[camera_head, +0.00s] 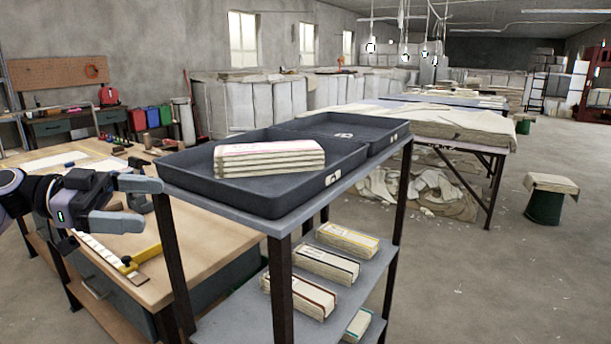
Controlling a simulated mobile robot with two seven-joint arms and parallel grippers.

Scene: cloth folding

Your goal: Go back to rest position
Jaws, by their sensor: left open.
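My left gripper (141,203) comes in from the left edge. It is open, with nothing between its fingers, over the wooden workbench and just left of the shelf cart. A folded cloth stack (268,158) with a pinkish top lies in the front dark tray (301,197) on the cart's top shelf. The gripper is apart from that stack. My right gripper is not in view.
The cart's lower shelf (242,315) holds several cloth bundles (326,262). The wooden workbench (190,232) carries a yellow-ended ruler (110,257). A second dark tray (330,124) sits behind the first. Open floor (480,280) lies to the right.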

